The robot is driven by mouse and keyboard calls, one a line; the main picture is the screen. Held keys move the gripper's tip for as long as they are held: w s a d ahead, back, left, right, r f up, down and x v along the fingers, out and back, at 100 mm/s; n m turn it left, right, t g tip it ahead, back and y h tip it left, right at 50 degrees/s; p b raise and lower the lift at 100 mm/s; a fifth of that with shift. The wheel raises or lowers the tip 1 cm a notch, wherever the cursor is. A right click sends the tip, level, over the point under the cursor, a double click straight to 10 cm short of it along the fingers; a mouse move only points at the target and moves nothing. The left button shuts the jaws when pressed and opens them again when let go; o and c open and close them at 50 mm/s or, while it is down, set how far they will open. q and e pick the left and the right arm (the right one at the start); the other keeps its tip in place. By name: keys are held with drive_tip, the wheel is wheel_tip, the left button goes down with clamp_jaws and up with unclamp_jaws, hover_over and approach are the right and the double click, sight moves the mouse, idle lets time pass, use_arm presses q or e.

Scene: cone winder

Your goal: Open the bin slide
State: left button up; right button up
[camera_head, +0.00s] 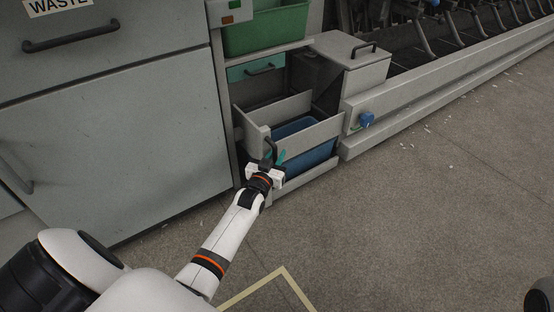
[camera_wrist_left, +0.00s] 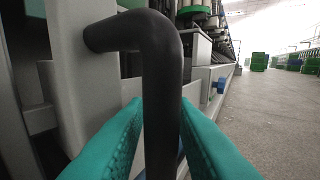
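The bin slide (camera_head: 318,134) is a light grey low-walled frame in the bay right of the large cabinet. A blue bin (camera_head: 318,154) shows inside and below its front rail. The slide appears to stand partly out of the bay. Its black bar handle (camera_head: 269,148) is at the left end of the front. In the left wrist view the handle (camera_wrist_left: 161,95) stands upright between the teal fingers. My left gripper (camera_head: 273,163) is at this handle, its fingers close against both sides of the bar. The fingertips are partly hidden in the head view.
A grey cabinet (camera_head: 110,140) with black handles stands at left. A green bin (camera_head: 265,32) sits above the slide. A grey box (camera_head: 352,68) and a long machine rail (camera_head: 440,82) with a blue knob (camera_head: 366,119) lie to the right. The floor (camera_head: 420,210) in front is clear.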

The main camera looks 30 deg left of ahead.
use_arm(q)
drive_tip(key=shift+w+a, duration=0.1)
drive_tip(key=shift+w, duration=0.3)
drive_tip(key=shift+c, duration=0.5)
clamp_jaws()
